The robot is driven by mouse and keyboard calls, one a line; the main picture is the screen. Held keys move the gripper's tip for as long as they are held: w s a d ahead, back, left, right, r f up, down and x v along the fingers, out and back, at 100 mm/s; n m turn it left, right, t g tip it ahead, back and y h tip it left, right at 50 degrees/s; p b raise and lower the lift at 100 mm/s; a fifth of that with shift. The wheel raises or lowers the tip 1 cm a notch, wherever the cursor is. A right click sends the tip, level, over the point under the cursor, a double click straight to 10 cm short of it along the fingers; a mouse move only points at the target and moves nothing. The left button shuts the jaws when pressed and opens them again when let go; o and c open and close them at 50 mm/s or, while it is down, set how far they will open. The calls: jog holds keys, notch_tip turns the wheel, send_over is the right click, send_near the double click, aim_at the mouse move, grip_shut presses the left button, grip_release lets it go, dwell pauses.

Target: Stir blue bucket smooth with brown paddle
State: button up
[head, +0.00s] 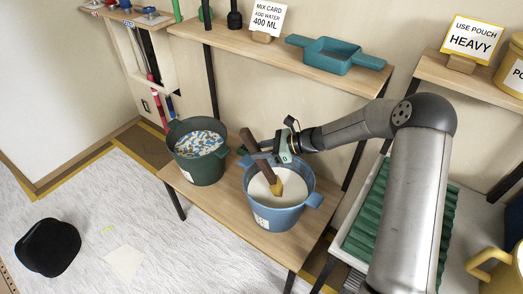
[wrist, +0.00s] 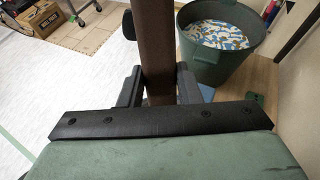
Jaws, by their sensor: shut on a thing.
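A blue bucket (head: 272,215) with side lugs and a white label stands on the low wooden table, holding a cream-coloured paste (head: 262,186). My gripper (head: 274,152) is above the bucket's far rim, shut on a brown paddle (head: 249,140). The paddle leans, with its yellowish lower end (head: 276,188) in the paste; how deep it reaches is hidden. In the wrist view the brown shaft (wrist: 155,50) stands between my two dark fingers (wrist: 158,88). The blue bucket is mostly hidden there.
A dark green bucket (head: 199,172) full of blue, white and orange bits stands just left on the table (head: 225,210). A shelf above holds a teal tray (head: 332,54) and a "400 ML" card (head: 267,20). A green ribbed tray (head: 375,210) lies right. A black bin (head: 48,247) is on the floor.

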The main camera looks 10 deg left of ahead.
aim_at(245, 130)
jog(key=shift+a+r+p, duration=0.8)
jog(key=shift+r+p, duration=0.3)
jog(key=shift+r, duration=0.8)
jog(key=shift+a+r+p, duration=0.8)
jog(key=shift+r+p, duration=0.35)
jog(key=shift+r, duration=0.7)
jog(key=shift+a+r+p, duration=0.8)
jog(key=shift+r+p, duration=0.3)
jog(key=shift+r, duration=0.8)
jog(key=shift+r, duration=0.1)
notch_tip(245, 130, up, 5)
jog(key=p, duration=0.3)
jog(key=shift+s+p, duration=0.1)
jog(key=shift+p, duration=0.2)
